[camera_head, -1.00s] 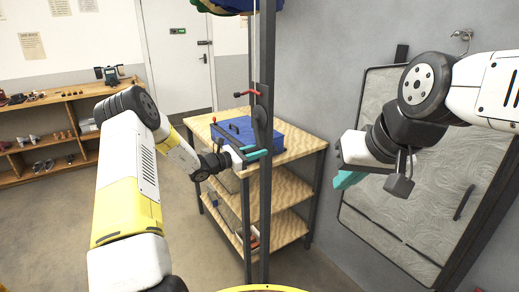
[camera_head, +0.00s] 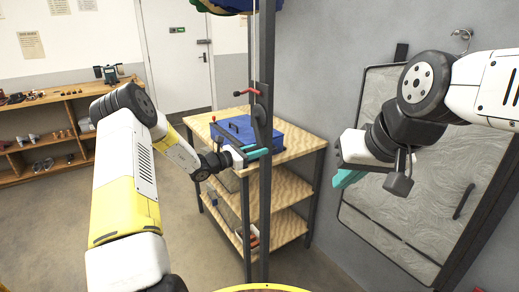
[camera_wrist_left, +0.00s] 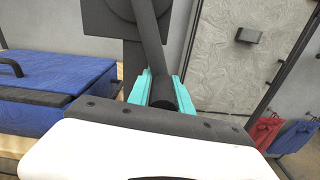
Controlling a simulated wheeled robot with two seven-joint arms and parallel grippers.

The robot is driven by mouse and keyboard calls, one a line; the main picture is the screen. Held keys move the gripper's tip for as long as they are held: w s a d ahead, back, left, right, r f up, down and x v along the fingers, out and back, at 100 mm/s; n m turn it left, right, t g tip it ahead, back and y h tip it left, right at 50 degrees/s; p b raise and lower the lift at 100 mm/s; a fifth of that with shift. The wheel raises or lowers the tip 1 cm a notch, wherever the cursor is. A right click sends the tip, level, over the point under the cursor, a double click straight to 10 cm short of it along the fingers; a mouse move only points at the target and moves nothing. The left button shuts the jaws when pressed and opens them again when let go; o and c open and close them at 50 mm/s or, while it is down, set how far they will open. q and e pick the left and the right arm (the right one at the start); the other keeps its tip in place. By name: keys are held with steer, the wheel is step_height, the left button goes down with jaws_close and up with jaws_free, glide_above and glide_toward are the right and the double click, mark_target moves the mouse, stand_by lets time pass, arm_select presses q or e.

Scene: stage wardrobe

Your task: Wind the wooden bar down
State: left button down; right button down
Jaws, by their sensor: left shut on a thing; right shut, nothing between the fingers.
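A dark winch (camera_head: 262,122) is fixed to the upright black post (camera_head: 266,190), with a red-tipped lever (camera_head: 247,92) at its top. A thin rope (camera_head: 254,45) runs up along the post. My left gripper (camera_head: 252,153) is at the winch's lower end. In the left wrist view its teal fingers (camera_wrist_left: 160,91) are shut around the dark grip (camera_wrist_left: 164,92) at the end of the winch's crank arm (camera_wrist_left: 150,35). My right gripper (camera_head: 349,178) is shut and empty, in front of the grey wall panel. The wooden bar cannot be made out; coloured cloth (camera_head: 228,4) shows at the top edge.
A wooden shelf table (camera_head: 300,148) with a blue case (camera_head: 238,130) stands right behind the post. A textured panel (camera_head: 400,170) leans on the wall at right. A low shelf (camera_head: 60,140) with small items is at left. Open floor lies between.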

arm_select(q)
steer(key=shift+s+d+r+n, duration=0.25)
steer(key=shift+s+r+n, duration=0.1)
steer(key=shift+r+n, duration=0.2)
steer(key=shift+s+d+r+n, duration=0.2)
steer(key=shift+s+r+n, duration=0.1)
steer(key=shift+r+n, duration=0.25)
steer(key=shift+s+d+r+n, duration=0.45)
steer(key=shift+s+r+n, duration=0.1)
steer(key=shift+s+r, duration=0.1)
steer(key=shift+s+d+r+n, duration=0.4)
steer(key=shift+s+r+n, duration=0.15)
steer(key=shift+r, duration=0.1)
steer(key=shift+t, duration=0.3)
steer(key=c, duration=1.3)
jaws_free()
steer(key=shift+c, duration=0.2)
steer(key=shift+o, duration=0.8)
steer(key=shift+s, duration=0.1)
steer(key=shift+f, duration=0.15)
